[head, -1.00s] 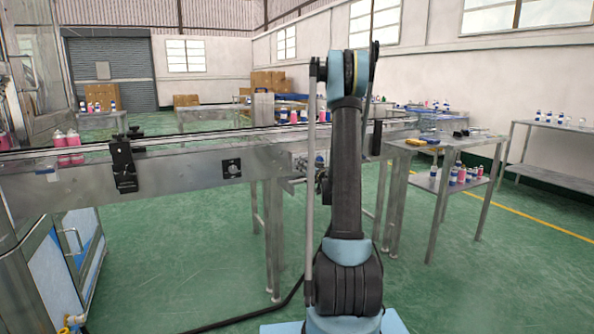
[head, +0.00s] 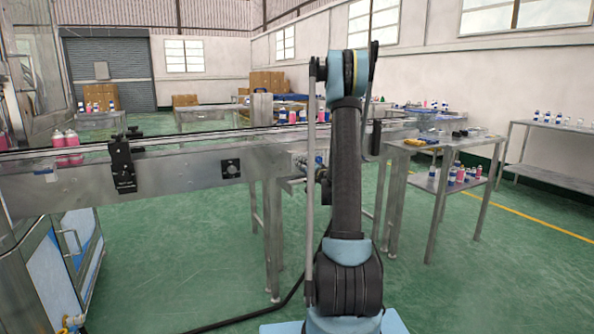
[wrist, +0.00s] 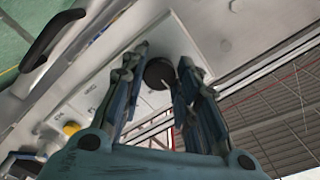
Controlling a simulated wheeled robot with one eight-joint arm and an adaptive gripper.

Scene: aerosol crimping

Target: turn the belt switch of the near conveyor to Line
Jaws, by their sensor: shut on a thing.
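The belt switch, a round black knob (wrist: 158,74) with a pale mark, sits on a light metal panel (wrist: 105,85) in the wrist view. My gripper (wrist: 162,66) has one finger on each side of the knob and is shut on it. The fingers hide part of its rim. Small labels on the panel are too blurred to read, so I cannot tell which position the mark points to. The near conveyor (head: 185,170) runs across the head view. My gripper is hidden behind my arm there.
A yellow button (wrist: 71,129) and a black handle (wrist: 50,38) are near the switch in the wrist view. In the head view, a black box (head: 122,165) and a small dial plate (head: 231,168) are on the conveyor's side. A metal table (head: 465,143) stands at right.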

